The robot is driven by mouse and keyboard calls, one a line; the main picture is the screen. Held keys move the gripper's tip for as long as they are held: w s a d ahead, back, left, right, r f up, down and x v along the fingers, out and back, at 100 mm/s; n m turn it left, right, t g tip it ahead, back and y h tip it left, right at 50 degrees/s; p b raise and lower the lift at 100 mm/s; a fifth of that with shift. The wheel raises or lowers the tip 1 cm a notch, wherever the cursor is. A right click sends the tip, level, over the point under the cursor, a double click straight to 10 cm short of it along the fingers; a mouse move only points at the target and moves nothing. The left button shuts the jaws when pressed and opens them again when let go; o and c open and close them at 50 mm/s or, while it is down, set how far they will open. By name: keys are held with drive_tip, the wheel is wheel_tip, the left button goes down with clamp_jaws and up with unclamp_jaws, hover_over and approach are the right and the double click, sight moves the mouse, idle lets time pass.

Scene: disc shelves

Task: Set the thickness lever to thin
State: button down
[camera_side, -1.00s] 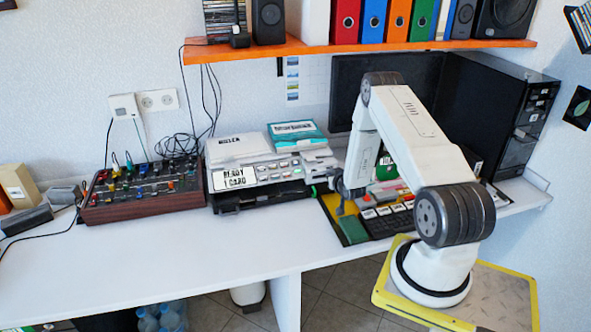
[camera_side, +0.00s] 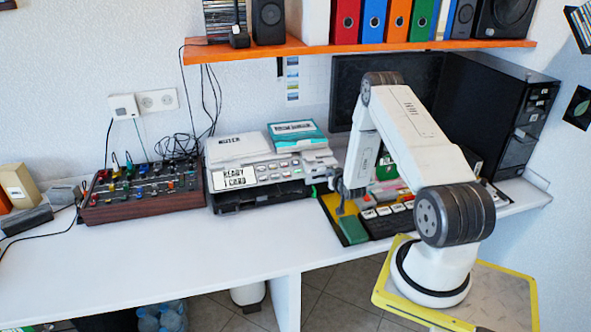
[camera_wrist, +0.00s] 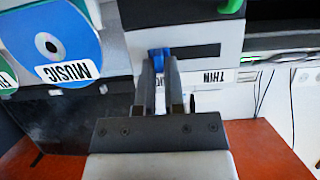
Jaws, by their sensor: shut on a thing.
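The thickness lever (camera_wrist: 158,53) is a small blue tab on a white machine front (camera_wrist: 205,20) in the wrist view. It stands at the left end of a dark horizontal slot (camera_wrist: 200,51). A white label reading THIN (camera_wrist: 207,77), upside down, lies below and to the right of the lever. My gripper (camera_wrist: 160,62) has its two dark fingers shut on the lever, which shows between their tips. In the side view my gripper (camera_side: 338,185) is at the right end of the white machine (camera_side: 260,160); the lever is hidden or too small there.
A blue MUSIC disc (camera_wrist: 58,46) is at the left of the wrist view. A green part (camera_wrist: 232,5) sits above the slot. In the side view a black keyboard (camera_side: 385,222) and green block (camera_side: 353,230) lie close to my gripper. The desk front (camera_side: 150,255) is clear.

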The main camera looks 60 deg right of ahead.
sight(314, 178)
drive_tip(key=shift+a, duration=0.1)
drive_tip(key=shift+w+a, duration=1.9)
drive_tip(key=shift+w, duration=0.05)
drive_tip(key=c, duration=0.7)
unclamp_jaws()
drive_tip(key=shift+w, duration=0.1)
drive_tip(key=shift+s+a+r, duration=0.1)
drive_tip(key=shift+s, duration=0.15)
drive_tip(key=shift+v, duration=3.7)
